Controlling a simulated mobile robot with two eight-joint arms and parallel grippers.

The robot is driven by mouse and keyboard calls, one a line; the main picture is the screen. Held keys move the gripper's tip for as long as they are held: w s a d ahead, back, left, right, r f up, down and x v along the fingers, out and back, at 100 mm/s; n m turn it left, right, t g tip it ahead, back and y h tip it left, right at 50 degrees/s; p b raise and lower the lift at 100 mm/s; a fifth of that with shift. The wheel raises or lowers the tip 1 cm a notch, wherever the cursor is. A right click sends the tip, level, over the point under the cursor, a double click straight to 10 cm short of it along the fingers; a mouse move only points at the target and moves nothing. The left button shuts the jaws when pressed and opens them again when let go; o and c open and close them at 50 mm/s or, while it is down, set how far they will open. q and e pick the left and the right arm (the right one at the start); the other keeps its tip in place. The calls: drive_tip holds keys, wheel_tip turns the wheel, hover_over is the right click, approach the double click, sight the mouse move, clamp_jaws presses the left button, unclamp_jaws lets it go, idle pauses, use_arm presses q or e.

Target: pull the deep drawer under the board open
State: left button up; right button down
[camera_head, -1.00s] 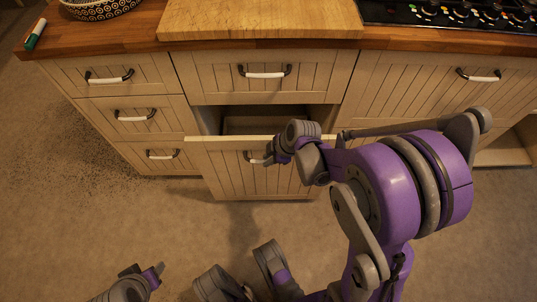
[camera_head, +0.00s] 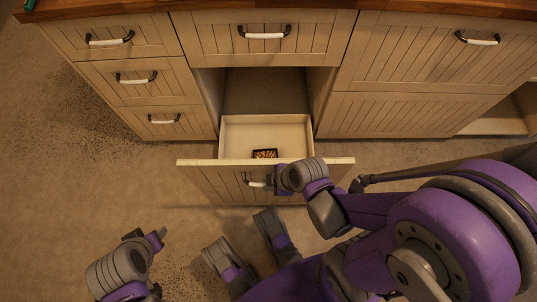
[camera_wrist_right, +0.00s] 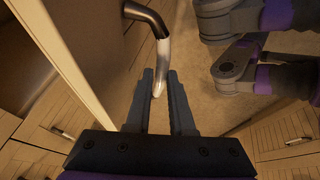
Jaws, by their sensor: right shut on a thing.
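The deep drawer (camera_head: 215,180) under the board's place stands pulled out from the cabinet, its pale inside showing from above. Its handle (camera_head: 256,183), dark with a white grip, is on the front and partly hidden by my right gripper (camera_head: 274,182). In the right wrist view the handle (camera_wrist_right: 163,50) runs down between the two dark fingers of this gripper (camera_wrist_right: 158,92), which is shut on it. My left gripper (camera_head: 146,238) hangs low at the left, empty, its fingers apart and away from the cabinets. The board itself is out of view.
A small dark tray with orange-brown contents (camera_head: 265,154) lies inside the drawer. A shut shallow drawer (camera_head: 265,45) is above it. Shut drawers (camera_head: 135,75) stand left and larger fronts (camera_head: 420,65) right. Floor (camera_head: 60,190) at the left is clear.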

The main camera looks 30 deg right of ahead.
drive_tip(key=shift+s+a, duration=0.25)
drive_tip(key=shift+s, duration=0.2)
drive_tip(key=c, duration=0.8)
unclamp_jaws()
